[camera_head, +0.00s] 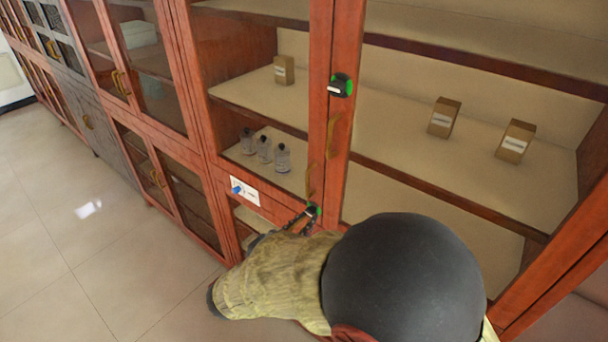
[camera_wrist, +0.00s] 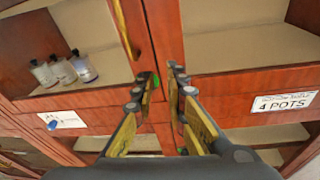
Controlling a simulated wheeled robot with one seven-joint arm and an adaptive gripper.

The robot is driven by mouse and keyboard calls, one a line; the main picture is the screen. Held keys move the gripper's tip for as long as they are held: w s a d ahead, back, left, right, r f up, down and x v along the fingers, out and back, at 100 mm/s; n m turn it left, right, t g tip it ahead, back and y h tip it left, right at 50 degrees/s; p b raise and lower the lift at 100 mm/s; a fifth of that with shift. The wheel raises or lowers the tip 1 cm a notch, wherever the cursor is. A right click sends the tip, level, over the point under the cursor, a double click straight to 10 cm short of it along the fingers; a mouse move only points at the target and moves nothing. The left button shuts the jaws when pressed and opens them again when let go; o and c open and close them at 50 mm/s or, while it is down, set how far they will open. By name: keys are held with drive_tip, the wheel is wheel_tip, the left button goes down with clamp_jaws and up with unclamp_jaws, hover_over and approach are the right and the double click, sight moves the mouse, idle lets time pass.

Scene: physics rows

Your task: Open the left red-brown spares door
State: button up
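The red-brown cabinet has two tall doors meeting at a middle post. The left door (camera_head: 318,60) appears closed, with small bottles (camera_head: 264,150) behind it. Its brass handle (camera_head: 310,180) runs upright near the meeting edge and shows at the top of the wrist view (camera_wrist: 122,28). The right door's handle (camera_head: 333,134) is higher and close beside it. My gripper (camera_head: 302,222) is low at the meeting edge, below the left handle. In the wrist view my gripper (camera_wrist: 161,78) has its fingers apart, with nothing seen held between them. Whether a fingertip touches the door is unclear.
A black fitting with green (camera_head: 340,86) sits on the meeting edge; green also shows by my fingertips (camera_head: 314,211). A white plate with a blue part (camera_head: 245,190) is below the left door. A "4 POTS" label (camera_wrist: 284,102) is at right. Floor (camera_head: 80,245) at left is clear.

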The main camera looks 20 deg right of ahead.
sight(307, 194)
drive_tip(key=w+a+r+n+t, duration=0.2)
drive_tip(key=w+r+n+t, duration=0.1)
drive_tip(key=r, duration=0.3)
drive_tip(key=shift+f+b+x, duration=0.2)
drive_tip(key=shift+b+x, duration=0.25)
drive_tip(key=shift+x, duration=3.55)
drive_tip(key=shift+s+d, duration=0.1)
drive_tip(key=shift+s, duration=0.05)
clamp_jaws()
